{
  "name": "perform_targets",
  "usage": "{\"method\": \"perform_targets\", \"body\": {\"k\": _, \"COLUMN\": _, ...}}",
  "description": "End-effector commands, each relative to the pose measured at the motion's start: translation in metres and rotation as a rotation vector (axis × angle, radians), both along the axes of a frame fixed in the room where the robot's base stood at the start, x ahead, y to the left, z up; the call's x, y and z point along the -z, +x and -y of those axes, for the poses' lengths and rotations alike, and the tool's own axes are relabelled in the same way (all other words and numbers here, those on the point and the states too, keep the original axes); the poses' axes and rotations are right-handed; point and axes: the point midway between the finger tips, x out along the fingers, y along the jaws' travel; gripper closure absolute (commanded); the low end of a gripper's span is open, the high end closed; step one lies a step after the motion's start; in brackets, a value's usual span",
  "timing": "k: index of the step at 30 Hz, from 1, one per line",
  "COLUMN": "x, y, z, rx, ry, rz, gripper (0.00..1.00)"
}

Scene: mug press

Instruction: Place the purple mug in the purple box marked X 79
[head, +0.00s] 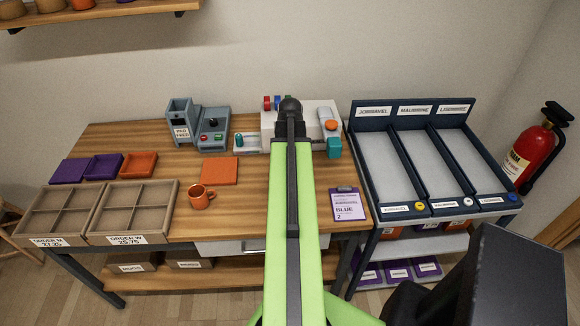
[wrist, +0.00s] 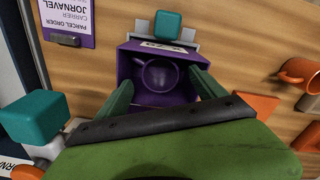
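The purple mug (wrist: 158,76) sits inside the open purple box (wrist: 126,68) in the wrist view, seen from above. In the head view my green arm hides the mug and box.
An orange mug (head: 201,196) stands beside an orange flat panel (head: 218,170) on the wooden table. Divided trays (head: 131,207) are at the left, a blue-grey machine (head: 212,137) at the back. A parcel order clipboard (head: 345,204) and dark rack (head: 433,150) are at the right.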

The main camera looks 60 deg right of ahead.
Motion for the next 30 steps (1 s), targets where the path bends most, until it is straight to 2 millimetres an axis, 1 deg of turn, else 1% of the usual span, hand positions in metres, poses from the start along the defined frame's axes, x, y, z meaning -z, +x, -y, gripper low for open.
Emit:
{"method": "perform_targets", "body": {"k": 7, "x": -0.002, "y": 0.0, "z": 0.0, "rx": -0.001, "ry": 0.0, "rz": 0.0, "gripper": 0.2}}
{"method": "perform_targets", "body": {"k": 11, "x": -0.012, "y": 0.0, "z": 0.0, "rx": -0.001, "ry": 0.0, "rz": 0.0, "gripper": 0.2}}
{"method": "perform_targets", "body": {"k": 14, "x": -0.027, "y": 0.0, "z": 0.0, "rx": -0.001, "ry": 0.0, "rz": 0.0, "gripper": 0.2}}
{"method": "perform_targets", "body": {"k": 17, "x": -0.047, "y": 0.001, "z": 0.0, "rx": -0.001, "ry": 0.0, "rz": 0.0, "gripper": 0.2}}
{"method": "perform_targets", "body": {"k": 24, "x": -0.103, "y": 0.001, "z": -0.001, "rx": -0.001, "ry": 0.0, "rz": 0.0, "gripper": 0.2}}
{"method": "perform_targets", "body": {"k": 27, "x": -0.122, "y": 0.001, "z": -0.001, "rx": -0.002, "ry": 0.0, "rz": 0.0, "gripper": 0.2}}
{"method": "perform_targets", "body": {"k": 30, "x": -0.132, "y": 0.001, "z": -0.001, "rx": -0.002, "ry": 0.0, "rz": 0.0, "gripper": 0.2}}
